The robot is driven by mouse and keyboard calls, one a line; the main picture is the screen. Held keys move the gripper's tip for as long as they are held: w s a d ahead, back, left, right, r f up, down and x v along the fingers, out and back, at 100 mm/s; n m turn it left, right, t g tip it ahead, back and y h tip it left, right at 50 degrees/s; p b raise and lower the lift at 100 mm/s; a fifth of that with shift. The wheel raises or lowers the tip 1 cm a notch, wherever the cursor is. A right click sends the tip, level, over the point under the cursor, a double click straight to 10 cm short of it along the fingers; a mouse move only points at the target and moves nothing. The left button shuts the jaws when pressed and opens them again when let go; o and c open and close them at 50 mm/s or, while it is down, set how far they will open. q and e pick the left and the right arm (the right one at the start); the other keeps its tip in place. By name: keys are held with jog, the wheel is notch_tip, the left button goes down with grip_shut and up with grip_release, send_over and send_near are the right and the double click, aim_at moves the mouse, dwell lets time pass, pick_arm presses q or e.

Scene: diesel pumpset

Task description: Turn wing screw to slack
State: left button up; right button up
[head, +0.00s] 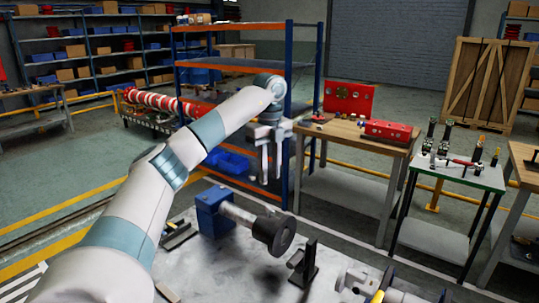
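My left gripper (271,172) hangs fingers down above the back of the grey work table (215,270). Its two fingers look apart, with nothing between them. Below it on the table stands a blue block (213,212) with a grey shaft that ends in a dark round disc (273,232). The gripper is clear of these parts. I cannot pick out a wing screw; it is too small or hidden. My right gripper is not in view.
A black upright bracket (305,266) and metal parts (365,281) with a yellow piece stand at the table's front right. Beyond are an orange-and-blue rack (319,60), a wooden bench (350,137) with red boxes, and a tool table (462,172).

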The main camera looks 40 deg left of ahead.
pick_arm(q)
jog(key=shift+r+p, duration=0.35)
jog(key=shift+r, duration=2.6)
jog(key=shift+r, duration=0.1)
